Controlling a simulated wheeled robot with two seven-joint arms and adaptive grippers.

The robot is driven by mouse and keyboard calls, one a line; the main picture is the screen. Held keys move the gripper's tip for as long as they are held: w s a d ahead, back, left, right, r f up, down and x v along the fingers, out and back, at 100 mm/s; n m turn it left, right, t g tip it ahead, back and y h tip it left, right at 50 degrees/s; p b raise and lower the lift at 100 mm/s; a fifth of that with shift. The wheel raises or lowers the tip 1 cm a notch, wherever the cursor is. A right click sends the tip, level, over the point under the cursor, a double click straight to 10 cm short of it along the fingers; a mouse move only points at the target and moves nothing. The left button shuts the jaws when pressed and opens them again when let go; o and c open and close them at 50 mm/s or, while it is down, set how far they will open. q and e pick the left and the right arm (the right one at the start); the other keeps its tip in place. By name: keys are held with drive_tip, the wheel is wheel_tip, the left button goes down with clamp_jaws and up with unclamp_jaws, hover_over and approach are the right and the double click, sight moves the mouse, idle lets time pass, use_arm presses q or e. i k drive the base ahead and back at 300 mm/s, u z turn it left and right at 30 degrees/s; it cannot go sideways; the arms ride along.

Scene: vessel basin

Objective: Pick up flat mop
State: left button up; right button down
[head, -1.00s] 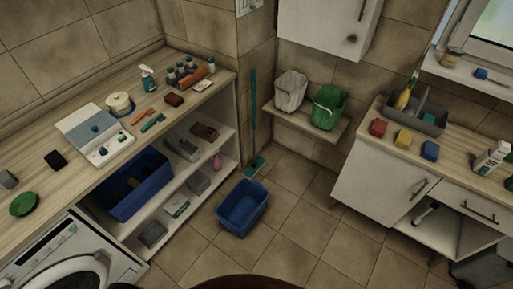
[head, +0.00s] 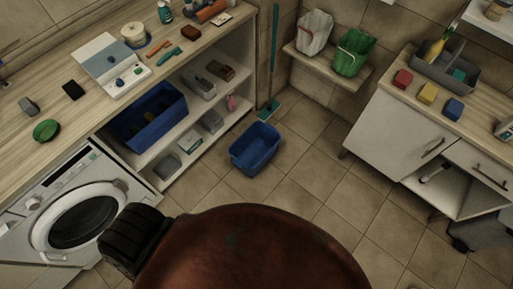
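The flat mop (head: 274,58) stands upright in the corner between the shelf unit and the wall shelf. Its handle is a long thin teal pole, and its teal head (head: 268,110) rests on the floor behind the blue bucket. The top of the handle is close to the upper edge of the picture. Neither of my grippers can be seen.
A blue bucket (head: 255,149) stands on the floor in front of the mop. The open shelf unit (head: 246,62) is left of it, and a wall shelf (head: 327,68) with white and green containers is right. Tiled floor (head: 315,175) is free in the middle.

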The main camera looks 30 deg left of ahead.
sight(273, 106)
drive_tip(key=u, duration=0.45)
drive_tip(key=i, duration=1.2)
drive_tip(key=z, duration=0.6)
